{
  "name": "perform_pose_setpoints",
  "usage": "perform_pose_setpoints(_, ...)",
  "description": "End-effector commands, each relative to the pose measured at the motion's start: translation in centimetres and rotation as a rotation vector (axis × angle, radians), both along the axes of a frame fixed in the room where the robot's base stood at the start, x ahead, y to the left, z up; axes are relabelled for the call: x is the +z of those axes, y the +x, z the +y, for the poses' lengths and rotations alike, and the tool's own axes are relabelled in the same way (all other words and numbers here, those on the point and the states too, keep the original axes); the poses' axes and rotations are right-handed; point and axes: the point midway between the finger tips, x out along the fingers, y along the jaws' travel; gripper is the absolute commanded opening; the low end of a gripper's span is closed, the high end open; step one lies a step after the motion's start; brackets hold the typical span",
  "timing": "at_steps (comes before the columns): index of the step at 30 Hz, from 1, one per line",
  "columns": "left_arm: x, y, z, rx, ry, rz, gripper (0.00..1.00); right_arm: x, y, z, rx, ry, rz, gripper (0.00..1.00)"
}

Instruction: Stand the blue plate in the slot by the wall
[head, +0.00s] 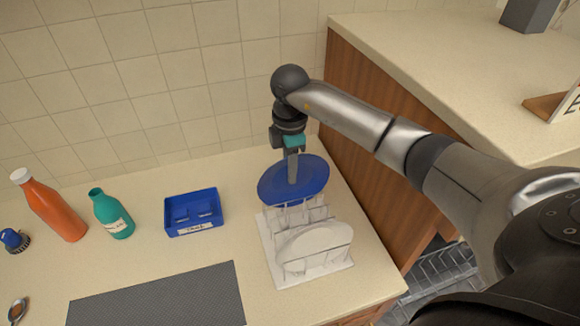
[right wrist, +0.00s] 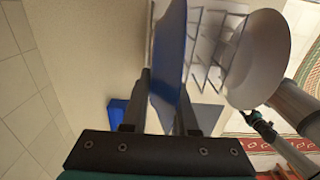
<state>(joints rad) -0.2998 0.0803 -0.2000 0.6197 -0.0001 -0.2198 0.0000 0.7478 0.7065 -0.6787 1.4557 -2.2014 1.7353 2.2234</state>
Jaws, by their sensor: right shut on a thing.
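My right gripper (head: 292,178) is shut on the blue plate (head: 312,178) and points down at the back end of the dish rack (head: 346,265). The plate is tilted in the head view, over or at the rack's rear slots near the tiled wall; I cannot tell if its lower edge is in a slot. In the right wrist view the blue plate (right wrist: 168,60) shows edge-on between the fingers, beside the rack wires (right wrist: 205,45). A white plate (head: 316,245) stands in the rack's front part. My left gripper (right wrist: 264,128) shows small in the right wrist view, its jaws unclear.
A blue tray (head: 192,228) with a label lies left of the rack. A teal bottle (head: 112,215), an orange bottle (head: 52,210) and a blue-topped brush (head: 13,240) stand further left. A grey mat (head: 160,298) lies in front. A wooden cabinet side (head: 375,140) rises close on the right.

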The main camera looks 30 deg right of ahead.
Motion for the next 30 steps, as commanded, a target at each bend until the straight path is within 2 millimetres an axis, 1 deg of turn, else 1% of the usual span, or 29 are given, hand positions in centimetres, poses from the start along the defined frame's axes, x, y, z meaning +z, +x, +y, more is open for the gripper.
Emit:
perform_pose_setpoints(1, -0.7, 0.0, 0.0, 0.000, 0.000, 0.001, 0.62, -0.7, 0.0, 0.0, 0.000, 0.001, 0.000, 0.00)
perform_pose_setpoints(3, -1.2, -0.1, 0.0, 0.000, 0.000, 0.001, 0.62, -1.2, 0.0, 0.0, 0.000, 0.001, 0.000, 0.00)
perform_pose_setpoints(15, -2.7, -0.1, 0.0, 0.001, 0.000, 0.002, 0.62, -4.0, 0.1, 0.0, 0.000, 0.001, -0.001, 0.00)
perform_pose_setpoints(19, -2.9, -0.1, 0.0, 0.000, 0.000, 0.002, 0.62, -4.4, 0.1, 0.0, -0.001, 0.001, -0.001, 0.00)
perform_pose_setpoints(27, -2.8, -0.1, 0.0, 0.000, 0.000, 0.002, 0.62, -4.4, 0.1, 0.0, 0.000, 0.001, -0.001, 0.00)
perform_pose_setpoints(28, -2.8, -0.1, 0.0, 0.000, 0.000, 0.002, 0.62, -4.4, 0.0, 0.0, 0.000, 0.001, -0.001, 0.29)
perform_pose_setpoints(30, -2.8, -0.1, 0.0, 0.000, 0.000, 0.001, 0.62, -4.4, 0.0, 0.0, 0.000, 0.001, -0.001, 0.37)
